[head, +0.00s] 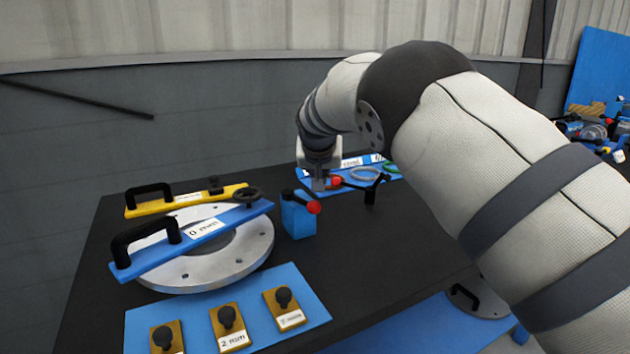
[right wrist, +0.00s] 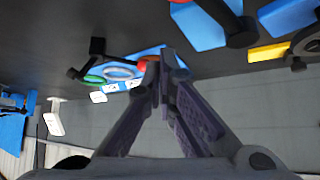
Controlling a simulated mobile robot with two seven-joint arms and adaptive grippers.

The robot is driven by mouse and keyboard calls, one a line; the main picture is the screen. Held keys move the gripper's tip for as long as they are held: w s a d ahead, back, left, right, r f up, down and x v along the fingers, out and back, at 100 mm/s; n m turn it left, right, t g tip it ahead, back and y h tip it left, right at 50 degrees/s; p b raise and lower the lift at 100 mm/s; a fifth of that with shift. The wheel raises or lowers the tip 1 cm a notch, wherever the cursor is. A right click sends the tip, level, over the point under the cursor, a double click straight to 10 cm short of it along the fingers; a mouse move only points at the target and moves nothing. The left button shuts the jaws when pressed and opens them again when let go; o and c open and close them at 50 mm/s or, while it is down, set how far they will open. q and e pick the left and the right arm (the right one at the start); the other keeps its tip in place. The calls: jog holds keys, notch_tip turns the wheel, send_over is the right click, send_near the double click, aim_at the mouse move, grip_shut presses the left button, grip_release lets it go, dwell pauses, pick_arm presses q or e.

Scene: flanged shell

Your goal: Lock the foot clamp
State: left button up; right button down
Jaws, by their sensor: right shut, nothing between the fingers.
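In the head view, a clamp with a black post (head: 370,196) stands on the dark table, its lever reaching left to a red ball knob (head: 337,181). A second clamp, a blue block (head: 298,218) with a black lever and red knob (head: 313,207), stands nearer. I cannot tell which is the foot clamp. My right gripper (head: 319,187) is down beside the farther red knob. In the right wrist view, its fingers (right wrist: 160,68) are shut and empty, with a red knob (right wrist: 147,61) partly hidden behind the tips. Contact is unclear. My left gripper is out of view.
A blue bar (head: 207,232) and a yellow bar (head: 175,203), both with black handles, lie on a grey flanged ring (head: 253,262) at left. A blue mat (head: 300,330) holds several labelled wooden blocks. Rings lie on another blue mat (head: 307,178) behind my gripper.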

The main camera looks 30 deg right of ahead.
aim_at(305, 203)
jog(key=a+r, duration=0.1)
jog(key=s+a+r, duration=0.1)
jog(key=a+r, duration=0.1)
jog(key=s+a+r, duration=0.1)
jog(key=a+r, duration=0.1)
jog(key=shift+s+r, duration=0.15)
jog(key=shift+s, duration=0.1)
jog(key=shift+s+a+r, duration=0.1)
jog(key=shift+a+r, duration=0.45)
jog(key=shift+r, duration=0.1)
